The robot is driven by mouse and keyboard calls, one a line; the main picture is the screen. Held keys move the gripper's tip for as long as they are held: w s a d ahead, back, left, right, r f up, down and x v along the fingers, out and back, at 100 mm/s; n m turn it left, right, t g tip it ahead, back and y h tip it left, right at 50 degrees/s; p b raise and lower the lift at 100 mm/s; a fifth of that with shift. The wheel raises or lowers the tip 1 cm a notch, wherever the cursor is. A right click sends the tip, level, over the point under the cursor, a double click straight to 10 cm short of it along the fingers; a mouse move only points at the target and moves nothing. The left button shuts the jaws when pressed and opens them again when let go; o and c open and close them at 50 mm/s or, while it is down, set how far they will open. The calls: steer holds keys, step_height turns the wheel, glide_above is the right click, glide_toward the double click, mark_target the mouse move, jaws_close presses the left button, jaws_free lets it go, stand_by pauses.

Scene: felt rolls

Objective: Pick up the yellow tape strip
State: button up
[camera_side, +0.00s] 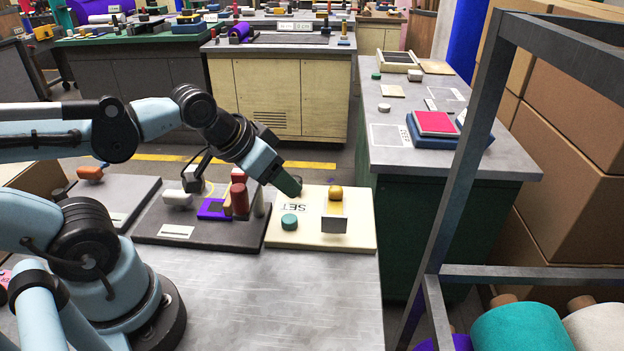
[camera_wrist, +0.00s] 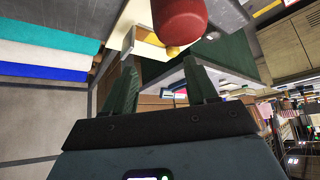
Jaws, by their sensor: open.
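The yellow tape strip (camera_side: 335,208) seems to be the narrow yellow patch on the cream board (camera_side: 358,240). It lies between a yellow rounded piece (camera_side: 335,193) and a small grey plate (camera_side: 334,226). My gripper (camera_side: 293,187) hangs over the left back part of that board, left of the strip and apart from it. In the wrist view my gripper (camera_wrist: 160,63) shows two green fingers spread apart with nothing between them. A yellow piece (camera_wrist: 172,50) shows beyond the fingers there; the strip itself is hard to make out.
A teal disc (camera_side: 289,221) sits on the cream board. A dark board (camera_side: 190,237) to the left holds a red cylinder (camera_side: 240,199) and a purple piece (camera_side: 213,209). A grey frame (camera_side: 452,190) stands at right. The front of the table (camera_side: 280,300) is clear.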

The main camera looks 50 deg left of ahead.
steer(key=shift+o, duration=0.4)
steer(key=w+r+m+g, duration=0.3)
steer(key=w+r+m, duration=0.1)
steer(key=w, duration=0.3)
steer(key=m+g, duration=0.4)
steer(key=m, duration=0.1)
glide_above(336, 187)
step_height(336, 187, down, 4)
steer(key=f, duration=0.6)
steer(key=shift+s+d, duration=0.15)
steer(key=shift+d, duration=0.25)
steer(key=shift+a+f, duration=0.2)
steer(key=shift+f, duration=1.2)
steer(key=shift+a+f, duration=0.15)
steer(key=shift+f, duration=1.2)
jaws_close()
